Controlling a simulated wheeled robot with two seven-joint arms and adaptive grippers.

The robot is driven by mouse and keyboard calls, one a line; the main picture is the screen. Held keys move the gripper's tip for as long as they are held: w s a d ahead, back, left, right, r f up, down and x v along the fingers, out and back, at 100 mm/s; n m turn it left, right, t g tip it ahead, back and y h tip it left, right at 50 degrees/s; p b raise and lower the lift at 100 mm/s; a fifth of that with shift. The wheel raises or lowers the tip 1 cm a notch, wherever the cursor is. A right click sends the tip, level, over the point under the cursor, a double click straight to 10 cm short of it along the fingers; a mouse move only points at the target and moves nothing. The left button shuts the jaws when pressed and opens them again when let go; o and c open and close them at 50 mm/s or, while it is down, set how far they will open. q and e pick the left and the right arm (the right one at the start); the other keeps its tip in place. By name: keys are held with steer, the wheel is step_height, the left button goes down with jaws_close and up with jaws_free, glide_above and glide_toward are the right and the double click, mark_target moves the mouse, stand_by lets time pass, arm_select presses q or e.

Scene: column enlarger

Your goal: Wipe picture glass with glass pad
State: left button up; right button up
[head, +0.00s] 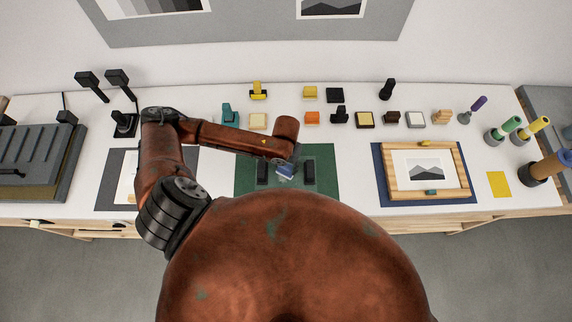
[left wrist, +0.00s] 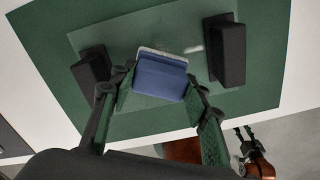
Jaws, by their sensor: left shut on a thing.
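The glass pad (left wrist: 160,78), blue with a pale fuzzy edge, is held between the fingers of my left gripper (left wrist: 160,92). In the head view the pad (head: 285,170) shows just below my left wrist, over the green mat (head: 320,190). A clear pane, seemingly the picture glass (left wrist: 130,40), lies on the mat between two black blocks. A whitish smudge (left wrist: 195,48) shows on it beside the pad. I cannot tell whether the pad touches the glass. My right gripper (left wrist: 246,142) seems to show small at the lower right of the left wrist view, its opening unclear.
Black blocks (head: 262,173) and (head: 308,174) flank the pane. A wooden frame with a mountain print (head: 424,170) lies on a blue mat at right. Several small tools and pads (head: 311,118) stand along the back. Colored rollers (head: 503,131) stand at far right.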

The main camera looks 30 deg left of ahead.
arm_select(q)
steer(key=shift+w+d, duration=0.5)
steer(key=shift+d, duration=0.3)
steer(key=shift+w+d+p, duration=0.15)
steer(key=shift+w+d, duration=0.3)
steer(key=shift+d, duration=0.35)
steer(key=shift+w+d+p, duration=0.15)
steer(key=shift+w+d, duration=0.3)
steer(key=shift+d, duration=0.35)
